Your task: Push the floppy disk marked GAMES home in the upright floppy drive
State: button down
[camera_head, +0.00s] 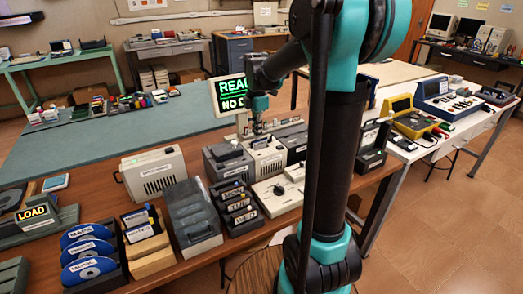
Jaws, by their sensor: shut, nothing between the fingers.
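My gripper (259,127) points down over the row of devices on the brown table, in front of the lit monitor. It is shut, with nothing seen between its fingers. Directly below it is a beige box (267,162) with dark slots, which may be the upright floppy drive; I cannot tell for sure. A dark grey box (228,163) stands just to its left. I cannot make out a floppy disk marked GAMES; it may be hidden or too small to read. Whether the fingertips touch anything is too small to tell.
A monitor (229,94) shows partly hidden green text. A beige vented case (153,172), a clear-lidded box (191,209), a rack of labelled cartridges (238,207) and a holder of blue discs (88,248) crowd the table. My arm hides part of the right side.

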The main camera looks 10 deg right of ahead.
jog(key=shift+f, duration=0.95)
dwell(0.4)
notch_tip(320, 180, up, 7)
dwell(0.7)
dwell(0.5)
